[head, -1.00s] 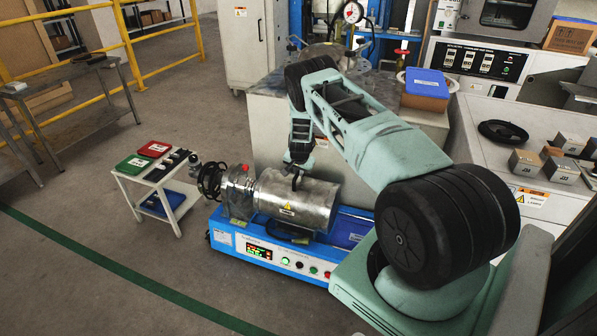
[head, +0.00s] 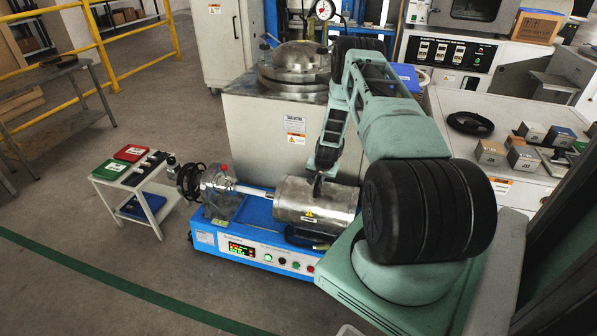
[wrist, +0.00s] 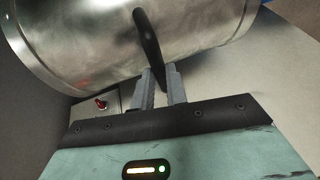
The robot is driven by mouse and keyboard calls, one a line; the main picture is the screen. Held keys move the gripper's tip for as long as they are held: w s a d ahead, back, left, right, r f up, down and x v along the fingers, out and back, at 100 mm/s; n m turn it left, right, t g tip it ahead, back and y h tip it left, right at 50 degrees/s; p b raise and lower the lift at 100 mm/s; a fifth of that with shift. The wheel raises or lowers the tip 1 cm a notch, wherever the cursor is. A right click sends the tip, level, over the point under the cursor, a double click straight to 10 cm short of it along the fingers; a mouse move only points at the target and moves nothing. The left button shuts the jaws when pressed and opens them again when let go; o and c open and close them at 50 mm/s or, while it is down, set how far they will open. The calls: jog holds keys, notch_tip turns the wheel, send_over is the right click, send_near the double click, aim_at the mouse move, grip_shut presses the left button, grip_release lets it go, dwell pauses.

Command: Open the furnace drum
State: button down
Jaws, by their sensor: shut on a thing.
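The furnace drum (head: 290,201) is a shiny metal cylinder with a yellow warning label, lying on its side on the blue furnace base (head: 262,228). It stands apart from the metal end flange (head: 219,200) on the left, and a pale tube (head: 254,190) shows in the gap between them. My gripper (wrist: 161,82) is shut on the drum's black curved handle (wrist: 147,38) in the wrist view. In the head view my arm reaches down to the drum, and the fingertips are too small to make out clearly. The drum's right end is partly hidden by my arm.
A white cart (head: 140,204) with red and green boxes stands left of the furnace. A metal-lidded cabinet (head: 262,125) stands behind it. A bench (head: 460,150) with small blocks is at right. Open floor lies in front and left.

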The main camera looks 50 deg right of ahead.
jog(key=s+d, duration=0.1)
jog(key=s, duration=0.2)
jog(key=s+d, duration=0.1)
jog(key=s, duration=0.1)
jog(key=s+d, duration=0.1)
jog(key=s, duration=0.2)
jog(key=shift+s+d, duration=0.25)
jog(key=shift+s, duration=0.1)
jog(key=c, duration=1.4)
grip_release()
jog(key=shift+r, duration=0.1)
jog(key=p+v, duration=0.1)
jog(key=v, duration=1.6)
jog(key=shift+s, duration=0.1)
